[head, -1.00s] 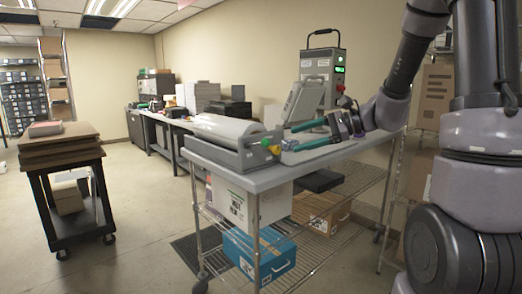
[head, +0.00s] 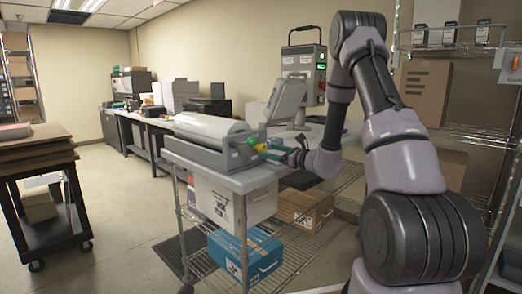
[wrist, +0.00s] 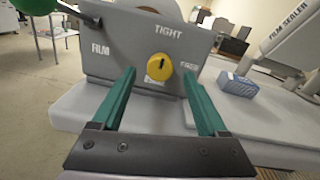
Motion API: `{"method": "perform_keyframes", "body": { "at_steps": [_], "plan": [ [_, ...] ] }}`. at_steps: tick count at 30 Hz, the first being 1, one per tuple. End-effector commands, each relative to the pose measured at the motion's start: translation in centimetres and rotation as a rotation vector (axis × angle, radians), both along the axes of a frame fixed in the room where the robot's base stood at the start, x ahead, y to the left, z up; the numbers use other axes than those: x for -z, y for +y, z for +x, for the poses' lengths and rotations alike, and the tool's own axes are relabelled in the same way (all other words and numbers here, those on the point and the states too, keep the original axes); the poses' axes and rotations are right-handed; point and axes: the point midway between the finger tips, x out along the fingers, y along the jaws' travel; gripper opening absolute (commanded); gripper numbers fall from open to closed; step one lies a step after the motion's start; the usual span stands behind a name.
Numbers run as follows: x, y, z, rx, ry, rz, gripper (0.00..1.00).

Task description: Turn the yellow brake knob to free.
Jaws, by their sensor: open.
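The yellow brake knob (wrist: 159,67) is on the grey end plate (wrist: 110,62) of the film roll unit, centred in the wrist view. Its dark mark points up, toward the word TIGHT; the word FREE is to its right. My gripper (wrist: 158,73) is open, with its teal fingers pointing at the plate, one on each side of the knob. Nothing is between the fingers except the knob beyond or level with their tips; contact cannot be told. In the head view, the unit (head: 212,131) sits on the wire cart, with my gripper at its right end.
A green ball handle (wrist: 36,5) is at the upper left of the plate. A small blue box (wrist: 237,85) lies on the cart top right of the plate, near a FILM SEALER unit (wrist: 290,38). A dark cart with stacked boards (head: 38,150) stands at left; floor between is clear.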

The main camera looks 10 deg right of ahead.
Motion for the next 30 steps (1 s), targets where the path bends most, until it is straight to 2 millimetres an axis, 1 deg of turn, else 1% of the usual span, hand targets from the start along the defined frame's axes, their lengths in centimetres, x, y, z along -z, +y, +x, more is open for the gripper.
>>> {"method": "perform_keyframes", "body": {
  "at_steps": [1, 3, 9, 13, 20, 21, 23, 24, 26, 27, 30],
  "plan": [
    [0.0, 0.7, 0.7, -0.004, -0.002, -0.001, 0.76],
    [0.0, 1.5, 1.7, -0.003, -0.002, -0.001, 0.76],
    [0.0, 2.8, 3.6, -0.001, -0.001, -0.002, 0.76],
    [0.0, 3.2, 4.0, -0.002, 0.0, -0.002, 0.76],
    [0.0, 3.2, 4.0, -0.002, 0.0, -0.002, 0.76],
    [0.0, 3.2, 4.0, -0.001, 0.0, -0.001, 0.69],
    [0.0, 3.2, 4.0, -0.001, 0.0, -0.001, 0.46],
    [0.0, 3.2, 4.0, -0.001, 0.0, -0.001, 0.3],
    [0.0, 3.2, 4.0, -0.002, 0.0, -0.002, 0.07],
    [0.0, 3.2, 4.0, -0.002, 0.0, -0.002, 0.0],
    [0.0, 3.2, 4.0, -0.002, 0.001, -0.001, 0.0]
  ]
}}
